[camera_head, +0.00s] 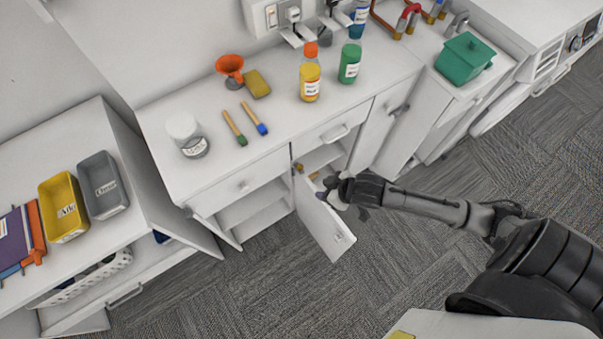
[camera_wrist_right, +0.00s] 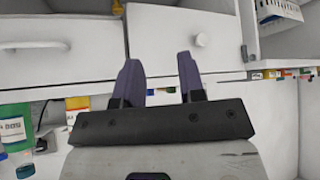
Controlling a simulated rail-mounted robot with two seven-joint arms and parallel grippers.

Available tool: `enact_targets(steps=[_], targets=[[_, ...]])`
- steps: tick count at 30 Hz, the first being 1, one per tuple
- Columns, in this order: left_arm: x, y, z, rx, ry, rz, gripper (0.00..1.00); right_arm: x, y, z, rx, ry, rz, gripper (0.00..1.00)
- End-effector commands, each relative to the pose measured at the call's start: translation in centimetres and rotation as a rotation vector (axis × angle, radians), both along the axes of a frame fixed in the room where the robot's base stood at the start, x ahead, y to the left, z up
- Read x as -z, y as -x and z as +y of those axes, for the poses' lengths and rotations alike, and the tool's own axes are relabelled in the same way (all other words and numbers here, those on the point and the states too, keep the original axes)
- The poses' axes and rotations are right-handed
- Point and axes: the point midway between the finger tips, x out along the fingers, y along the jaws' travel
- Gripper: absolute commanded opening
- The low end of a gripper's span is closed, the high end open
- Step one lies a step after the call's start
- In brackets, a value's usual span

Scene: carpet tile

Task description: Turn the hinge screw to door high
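A white cabinet door (camera_head: 318,228) under the counter stands swung open in the head view. I cannot make out the hinge screw in either view. My right gripper (camera_head: 328,194) is at the upper edge of this open door, close to the cabinet opening. Whether it touches the door cannot be told. In the right wrist view its two purple fingers (camera_wrist_right: 160,82) are apart with nothing between them. My left gripper is not in view.
The counter (camera_head: 285,135) holds a yellow bottle (camera_head: 310,80), a green bottle (camera_head: 350,63), two brushes, a sponge (camera_head: 257,84), a red funnel (camera_head: 230,68) and a jar (camera_head: 187,136). Another cabinet door (camera_head: 218,233) stands open at left. Carpet (camera_head: 400,270) is clear in front.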

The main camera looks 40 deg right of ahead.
Motion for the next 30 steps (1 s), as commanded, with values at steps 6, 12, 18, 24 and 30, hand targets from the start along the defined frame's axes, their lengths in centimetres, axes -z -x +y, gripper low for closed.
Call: enact_targets(steps=[6, 12, 18, 24, 30], targets=[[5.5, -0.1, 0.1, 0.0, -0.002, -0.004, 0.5, 4.8, -4.0, -5.4, 0.009, -0.028, -0.066, 0.36], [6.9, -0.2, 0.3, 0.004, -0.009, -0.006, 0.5, 5.5, -5.7, -7.8, 0.026, -0.047, -0.094, 0.36], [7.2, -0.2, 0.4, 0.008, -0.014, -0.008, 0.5, 6.8, -7.3, -7.8, 0.031, -0.056, -0.1, 0.36], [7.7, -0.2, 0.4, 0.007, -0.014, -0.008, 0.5, 9.4, -9.9, -6.9, 0.031, -0.055, -0.101, 0.36], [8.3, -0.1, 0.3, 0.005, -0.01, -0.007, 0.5, 12.0, -12.2, -6.1, 0.03, -0.054, -0.099, 0.36]])
